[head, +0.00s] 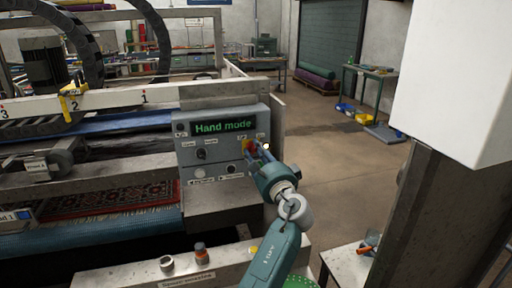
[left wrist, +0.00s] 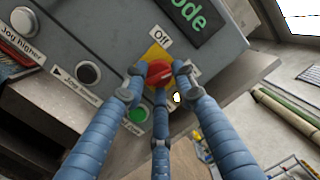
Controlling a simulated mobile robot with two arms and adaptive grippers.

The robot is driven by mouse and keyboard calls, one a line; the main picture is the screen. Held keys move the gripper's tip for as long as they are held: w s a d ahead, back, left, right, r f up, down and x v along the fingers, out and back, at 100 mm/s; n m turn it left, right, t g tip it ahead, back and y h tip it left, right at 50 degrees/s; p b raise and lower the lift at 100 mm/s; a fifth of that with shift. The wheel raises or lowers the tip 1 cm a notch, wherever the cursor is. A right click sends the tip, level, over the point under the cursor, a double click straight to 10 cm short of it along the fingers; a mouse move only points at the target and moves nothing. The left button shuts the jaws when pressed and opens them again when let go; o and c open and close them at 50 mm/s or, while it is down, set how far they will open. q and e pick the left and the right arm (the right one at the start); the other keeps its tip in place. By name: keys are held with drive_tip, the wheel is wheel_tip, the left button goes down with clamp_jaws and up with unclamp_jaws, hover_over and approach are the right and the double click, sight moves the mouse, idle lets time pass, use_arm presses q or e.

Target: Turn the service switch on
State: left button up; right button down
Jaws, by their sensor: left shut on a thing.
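The service switch is a red knob (left wrist: 160,72) on a yellow plate (left wrist: 155,53), on the front of the grey control panel (head: 217,165). In the left wrist view an "Off" label (left wrist: 163,38) stands by one edge of the plate; the label on the other side is partly covered by a finger. My left gripper (left wrist: 158,82) has its three blue fingers closed around the red knob. In the head view my left gripper (head: 257,154) reaches the right part of the panel and hides most of the switch. The knob's exact angle is hard to tell. My right gripper is not in view.
The panel display (head: 223,127) reads "Hand mode". Other knobs and buttons sit left of the switch, including a black knob (head: 201,154). A green button (left wrist: 138,115) is close to the fingers. The machine with a patterned rug (head: 110,197) fills the left; open floor (head: 330,130) lies right.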

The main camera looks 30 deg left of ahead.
use_arm(q)
drive_tip(key=m+p, duration=0.2)
drive_tip(key=m, duration=0.2)
drive_tip(key=shift+t+p, duration=0.35)
drive_tip(key=shift+t, duration=0.05)
drive_tip(key=shift+o, duration=0.2)
drive_tip(key=shift+a+f+m+h+p, duration=0.1)
drive_tip(key=shift+m+h+p, duration=0.3)
drive_tip(key=shift+m, duration=0.6)
drive_tip(key=shift+c, duration=0.2)
drive_tip(key=shift+f, duration=0.1)
drive_tip(key=o, duration=1)
drive_tip(key=shift+o, duration=0.7)
